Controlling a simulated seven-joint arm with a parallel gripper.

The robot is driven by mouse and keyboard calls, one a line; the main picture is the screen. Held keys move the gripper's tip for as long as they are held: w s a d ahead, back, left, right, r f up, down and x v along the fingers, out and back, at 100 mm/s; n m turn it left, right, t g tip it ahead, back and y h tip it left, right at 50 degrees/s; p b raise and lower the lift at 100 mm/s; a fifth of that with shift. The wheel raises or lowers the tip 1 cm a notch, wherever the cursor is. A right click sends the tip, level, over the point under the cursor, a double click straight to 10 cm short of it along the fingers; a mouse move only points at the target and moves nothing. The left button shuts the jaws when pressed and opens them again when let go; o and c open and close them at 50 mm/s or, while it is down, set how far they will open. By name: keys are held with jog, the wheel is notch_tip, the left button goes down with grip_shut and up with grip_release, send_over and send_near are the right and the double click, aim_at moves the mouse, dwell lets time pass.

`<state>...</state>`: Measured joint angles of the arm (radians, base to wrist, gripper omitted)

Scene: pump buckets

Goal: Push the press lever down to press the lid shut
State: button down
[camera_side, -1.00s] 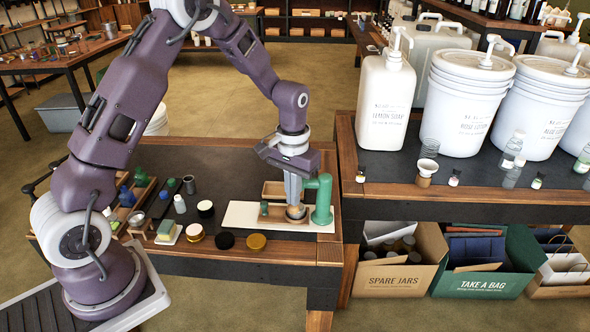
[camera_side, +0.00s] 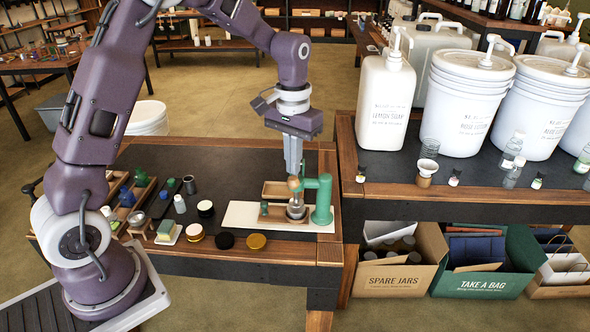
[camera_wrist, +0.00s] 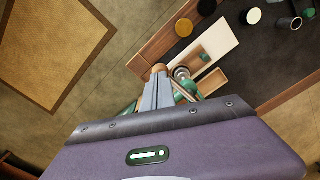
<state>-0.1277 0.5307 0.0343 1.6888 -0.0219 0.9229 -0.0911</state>
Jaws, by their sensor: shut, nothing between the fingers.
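The green press (camera_side: 323,200) stands upright at the right end of a pale board. Its lever ends in a round wooden knob (camera_side: 293,183), which sits raised above a small metallic jar (camera_side: 296,207). I cannot tell whether the jar's lid is fully seated. My gripper (camera_side: 293,173) is shut and empty, pointing down just above or against the knob; contact is unclear. In the wrist view the knob (camera_wrist: 158,68) shows at the tips of my fingers (camera_wrist: 157,80), with the jar (camera_wrist: 182,73) beside it.
The pale board (camera_side: 240,215) carries a small green piece (camera_side: 264,208), with a wooden tray (camera_side: 275,190) behind. Large white buckets (camera_side: 466,105) stand on the right table. The dark tabletop behind is clear.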

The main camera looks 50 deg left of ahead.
jog(key=shift+r, duration=2.95)
jog(key=shift+r, duration=0.1)
jog(key=s+d+r+m+t, duration=0.1)
jog(key=s+d+r+t, duration=0.1)
jog(key=s+r, duration=0.35)
jog(key=s+d+r+m+t, duration=0.1)
jog(key=s+d+r, duration=0.2)
jog(key=s, duration=0.6)
jog(key=s+d+f+m+t, duration=0.1)
jog(key=s+f+t, duration=0.1)
jog(key=s, duration=0.9)
jog(key=shift+s+t, duration=0.3)
